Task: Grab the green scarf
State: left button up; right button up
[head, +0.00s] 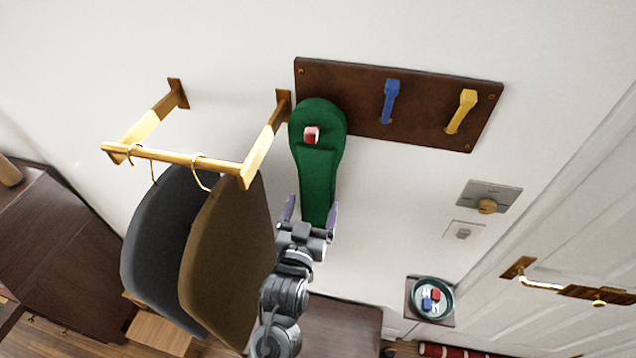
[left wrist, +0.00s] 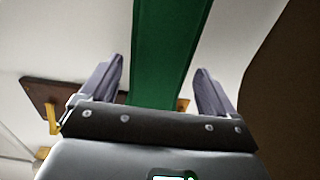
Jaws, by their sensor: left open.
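The green scarf (head: 318,180) hangs from a red peg (head: 311,134) at the left end of a dark wooden rack on the wall. My left gripper (head: 311,212) is open at the scarf's lower part, with one finger on each side of it. In the left wrist view the scarf (left wrist: 162,50) runs between the two open fingers (left wrist: 158,82), with gaps on both sides. Whether the fingers touch it cannot be told. The scarf's lower end is hidden behind my gripper. My right gripper is not in view.
The rack (head: 425,115) also has a blue peg (head: 389,100) and a yellow peg (head: 462,110). A brass rail (head: 175,156) with a grey garment (head: 158,250) and a brown garment (head: 228,265) is close on the left. A small dish (head: 418,285) and a door (head: 560,270) are on the right.

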aim_at(315, 196)
pick_arm(q)
jog(key=shift+p+x, duration=0.9)
jog(key=shift+x, duration=1.8)
jog(key=shift+w+f, duration=0.1)
jog(key=shift+w, duration=0.3)
jog(key=shift+c, duration=0.4)
jog(key=c, duration=1)
jog(key=shift+c, duration=0.3)
